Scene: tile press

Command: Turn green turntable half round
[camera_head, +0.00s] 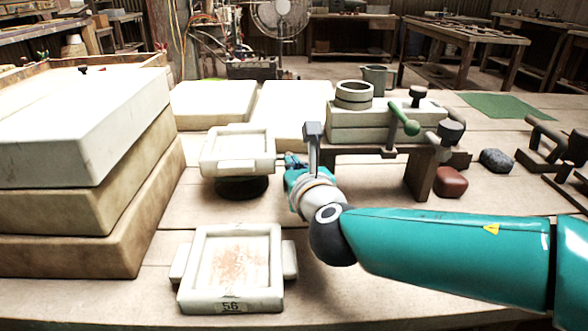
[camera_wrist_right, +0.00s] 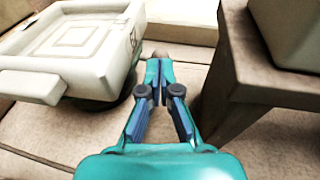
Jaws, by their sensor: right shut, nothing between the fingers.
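A white square tile mould (camera_head: 238,165) with side lugs sits on a dark round base (camera_head: 242,188) left of my right gripper. My right gripper (camera_head: 292,161) points away from me, just right of the mould. In the wrist view its fingers (camera_wrist_right: 156,72) are together and empty, with a visible gap to the mould. My left gripper is not in view.
A second mould (camera_head: 230,302), marked 56, lies at the front. Stacked slabs (camera_head: 85,125) stand at left. A dark wooden bench (camera_head: 420,176) with a green-knobbed lever (camera_head: 404,121) stands right of the gripper. A green mat (camera_head: 508,106) lies far right.

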